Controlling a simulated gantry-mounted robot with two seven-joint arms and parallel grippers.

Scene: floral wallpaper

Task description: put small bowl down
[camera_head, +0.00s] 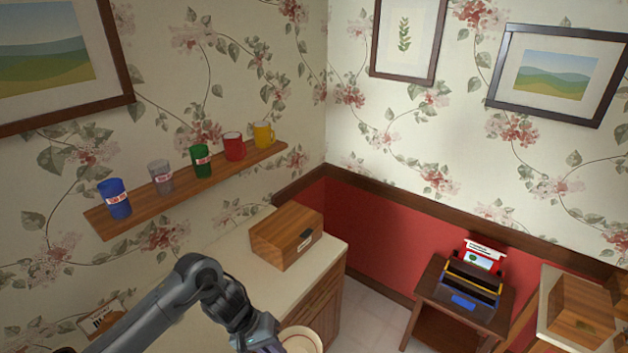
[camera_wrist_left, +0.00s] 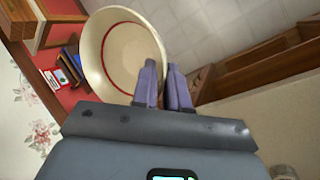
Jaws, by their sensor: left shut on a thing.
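The small bowl (camera_wrist_left: 125,55) is cream with a red line inside its rim. In the left wrist view it hangs tilted at the fingertips, with the floor tiles behind it. My left gripper (camera_wrist_left: 163,85) is shut on the bowl's rim with its purple fingers. In the head view the bowl (camera_head: 301,340) shows only partly at the bottom edge, beside my left gripper (camera_head: 262,347), near the front edge of the counter. My right gripper is in neither view.
The cream counter (camera_head: 215,312) holds a wooden box (camera_head: 287,235). A shelf (camera_head: 188,190) with several mugs hangs on the wall above. A small dark table (camera_head: 432,290) with an organiser (camera_head: 470,285) stands right, and another wooden box (camera_head: 578,312) is at far right.

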